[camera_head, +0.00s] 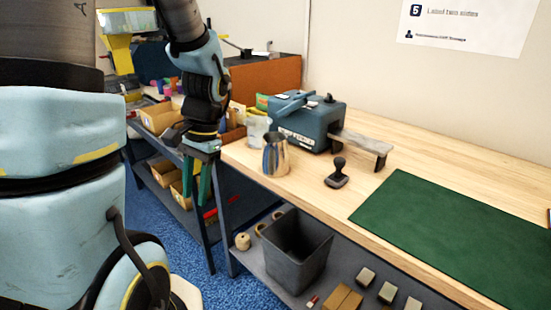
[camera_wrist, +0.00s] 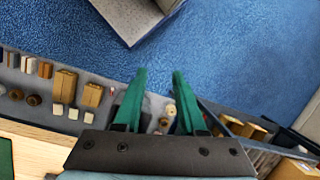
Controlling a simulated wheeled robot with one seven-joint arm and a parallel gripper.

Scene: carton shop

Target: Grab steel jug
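The steel jug (camera_head: 276,155) stands upright on the wooden bench near its left end, in the head view. It is shiny and open at the top. My gripper (camera_head: 197,190) hangs pointing down to the left of the bench, apart from the jug. Its two green fingers are spread with nothing between them, as the wrist view (camera_wrist: 158,85) also shows. The jug cannot be made out in the wrist view.
A blue-grey machine (camera_head: 307,122) stands behind the jug, with a pale cup (camera_head: 257,130) beside it. A black-handled stamp (camera_head: 338,174) and a green mat (camera_head: 455,230) lie to the right. A dark bin (camera_head: 297,250) sits on the lower shelf. Blue carpet is free below.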

